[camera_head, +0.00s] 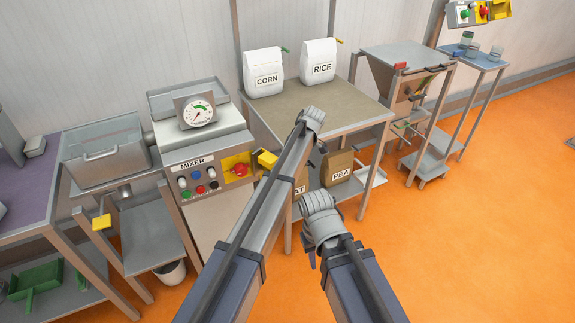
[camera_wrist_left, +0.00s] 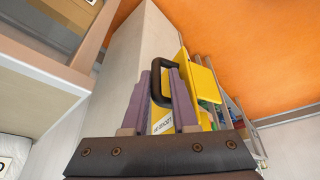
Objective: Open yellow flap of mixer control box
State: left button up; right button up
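The mixer control box (camera_head: 205,178) has a yellow plate (camera_head: 229,164) with a red button (camera_head: 239,170). A yellow flap (camera_head: 266,159) stands out at the plate's right side, uncovering the button. In the left wrist view are yellow parts (camera_wrist_left: 205,95) and a black loop handle (camera_wrist_left: 165,66). My left gripper (camera_wrist_left: 158,85) has its two purple fingers apart, with the handle at their tips; contact is unclear. In the head view my left arm hides its fingers. My right gripper (camera_head: 311,254) is low at the front, away from the box, its fingers mostly hidden by the wrist.
A table (camera_head: 345,100) right of the mixer carries CORN (camera_head: 265,68) and RICE (camera_head: 319,61) bags. Brown bags, one reading PEA (camera_head: 339,166), are on its lower shelf. A metal bin (camera_head: 104,155) stands left of the mixer. The orange floor (camera_head: 465,235) at right is clear.

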pick_arm(q)
jog(key=shift+a, duration=0.1)
jog(key=p+v, duration=0.7)
jog(key=v, duration=0.1)
jog(key=shift+f, duration=0.1)
dwell(0.3)
